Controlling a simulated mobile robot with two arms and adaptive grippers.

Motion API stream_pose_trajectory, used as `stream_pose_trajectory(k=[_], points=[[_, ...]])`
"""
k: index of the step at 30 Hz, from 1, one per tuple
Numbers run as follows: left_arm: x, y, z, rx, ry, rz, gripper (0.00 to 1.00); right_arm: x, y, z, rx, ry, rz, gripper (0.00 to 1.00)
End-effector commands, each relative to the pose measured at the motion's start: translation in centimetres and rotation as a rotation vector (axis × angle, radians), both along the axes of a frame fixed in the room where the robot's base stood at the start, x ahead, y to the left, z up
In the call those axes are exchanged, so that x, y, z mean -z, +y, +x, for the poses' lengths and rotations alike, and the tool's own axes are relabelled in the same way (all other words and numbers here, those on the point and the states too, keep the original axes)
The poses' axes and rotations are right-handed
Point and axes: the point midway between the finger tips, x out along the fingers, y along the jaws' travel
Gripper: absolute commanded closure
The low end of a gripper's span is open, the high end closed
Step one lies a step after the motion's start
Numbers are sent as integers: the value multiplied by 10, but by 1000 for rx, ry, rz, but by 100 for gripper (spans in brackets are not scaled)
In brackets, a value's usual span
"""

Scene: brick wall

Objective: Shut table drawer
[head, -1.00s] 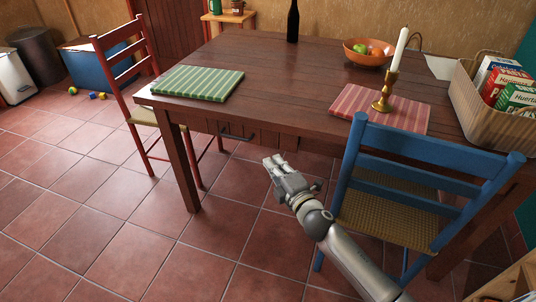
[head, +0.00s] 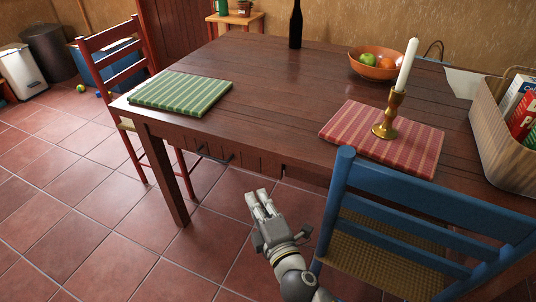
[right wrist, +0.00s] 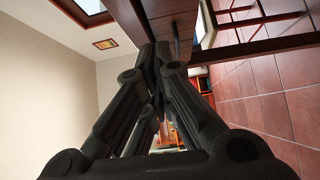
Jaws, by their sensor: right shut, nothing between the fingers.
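The dark wooden table (head: 270,80) has a drawer front (head: 240,158) in its near side, with a dark bar handle (head: 214,158). I cannot tell from here how far the drawer stands out. My right gripper (head: 262,198) is shut and empty, below and to the right of the handle, apart from the drawer in the head view. In the right wrist view its fingertips (right wrist: 155,48) are together, with a dark wooden panel (right wrist: 170,15) just beyond them. My left gripper is not in view.
A blue chair (head: 400,208) stands close on the right of my right arm. A red chair (head: 118,65) stands at the table's left side. A candlestick (head: 390,112), a fruit bowl (head: 376,68) and a basket (head: 500,135) are on the table.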

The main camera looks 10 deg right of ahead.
Motion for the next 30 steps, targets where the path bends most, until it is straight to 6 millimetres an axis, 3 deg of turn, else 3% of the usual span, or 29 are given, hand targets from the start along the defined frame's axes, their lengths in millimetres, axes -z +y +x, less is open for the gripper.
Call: stream_pose_trajectory(k=[4,8,20,30], points=[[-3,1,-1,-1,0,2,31,-2,4,4,1,-3,2,100],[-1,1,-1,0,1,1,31,-2,6,20,1,-4,3,100],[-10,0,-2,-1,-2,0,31,-1,18,96,1,-4,1,100],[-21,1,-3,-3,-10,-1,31,-1,-4,127,1,-1,1,100]])
